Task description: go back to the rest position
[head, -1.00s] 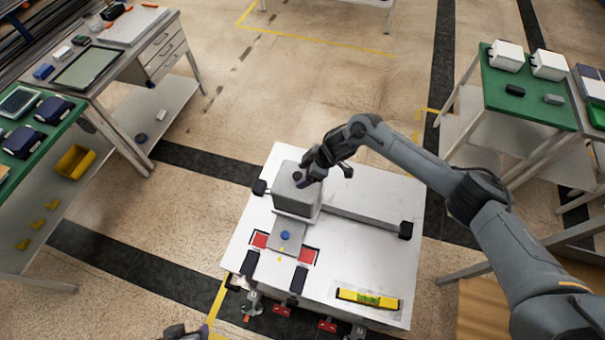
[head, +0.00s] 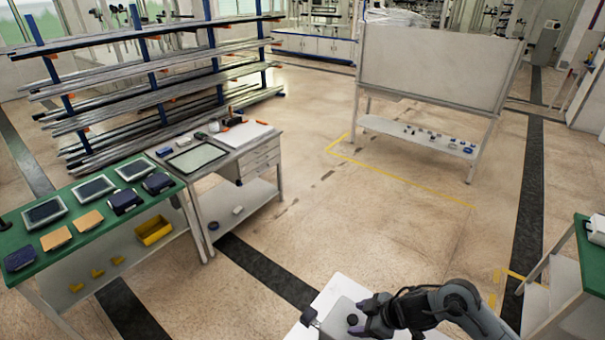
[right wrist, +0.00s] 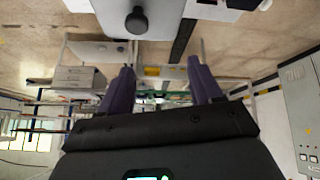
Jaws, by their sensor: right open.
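My right gripper (head: 361,317) shows at the bottom edge of the head view, its purple fingers beside the black knob of a grey block (head: 338,318). In the right wrist view my right gripper (right wrist: 160,72) has its two purple fingers wide apart with nothing between them. The grey block (right wrist: 112,14) with its round black knob (right wrist: 137,20) shows beyond the fingertips at the top of that view, apart from them. My left gripper is in neither view now.
The white worktable (head: 333,288) is mostly cut off at the bottom. A green table with tablets (head: 75,222) and a drawer bench (head: 257,160) stand left. A whiteboard (head: 435,68) stands at the back. Another green table (head: 590,262) stands right. The middle floor is clear.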

